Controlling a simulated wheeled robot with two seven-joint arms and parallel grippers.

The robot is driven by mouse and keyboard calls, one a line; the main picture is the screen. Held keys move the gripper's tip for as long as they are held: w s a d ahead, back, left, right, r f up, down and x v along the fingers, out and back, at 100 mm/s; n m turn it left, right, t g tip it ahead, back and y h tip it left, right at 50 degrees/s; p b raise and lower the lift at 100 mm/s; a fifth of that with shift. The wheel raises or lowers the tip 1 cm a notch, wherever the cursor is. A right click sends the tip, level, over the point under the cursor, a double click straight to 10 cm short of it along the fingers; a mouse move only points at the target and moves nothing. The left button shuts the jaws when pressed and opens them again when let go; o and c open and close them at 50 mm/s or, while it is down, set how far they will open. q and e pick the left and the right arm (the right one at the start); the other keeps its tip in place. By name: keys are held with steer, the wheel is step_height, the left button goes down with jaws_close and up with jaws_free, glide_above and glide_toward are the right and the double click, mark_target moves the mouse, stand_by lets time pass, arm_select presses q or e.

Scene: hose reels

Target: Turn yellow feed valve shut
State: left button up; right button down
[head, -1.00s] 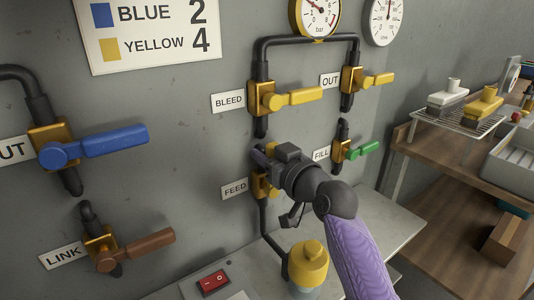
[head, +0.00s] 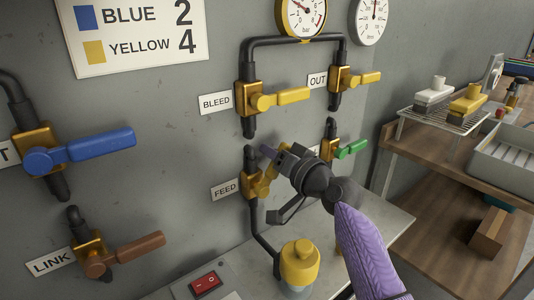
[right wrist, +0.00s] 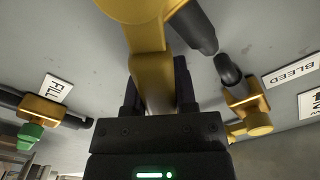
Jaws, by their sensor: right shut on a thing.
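The yellow feed valve (head: 251,186) is on the grey wall panel beside the FEED label (head: 226,189), in a vertical black pipe. Its yellow handle (head: 266,180) slants up and to the right from the pivot, so it is neither along the pipe nor square across it. My right gripper (head: 272,158) is shut on this handle. In the right wrist view, the handle (right wrist: 149,65) runs down between the two dark fingers (right wrist: 155,88). The outer end of the handle is hidden by the gripper. My left gripper is not in view.
The yellow bleed valve (head: 278,99) and out valve (head: 356,81) sit above, handles pointing right. The green fill handle (head: 352,149) is close to my right gripper. Blue (head: 80,152) and brown (head: 125,254) handles are left.

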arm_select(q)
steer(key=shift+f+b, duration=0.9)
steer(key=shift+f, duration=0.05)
arm_select(e)
step_height(320, 180, down, 6)
steer(key=w+d+m, duration=0.1)
steer(key=d+m, duration=0.1)
steer(key=m, duration=0.9)
steer(key=shift+w+d+f, duration=0.15)
steer(key=shift+w+d, duration=0.15)
steer(key=shift+w, duration=0.1)
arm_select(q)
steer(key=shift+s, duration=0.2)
arm_select(e)
steer(key=shift+c, duration=2)
jaws_free()
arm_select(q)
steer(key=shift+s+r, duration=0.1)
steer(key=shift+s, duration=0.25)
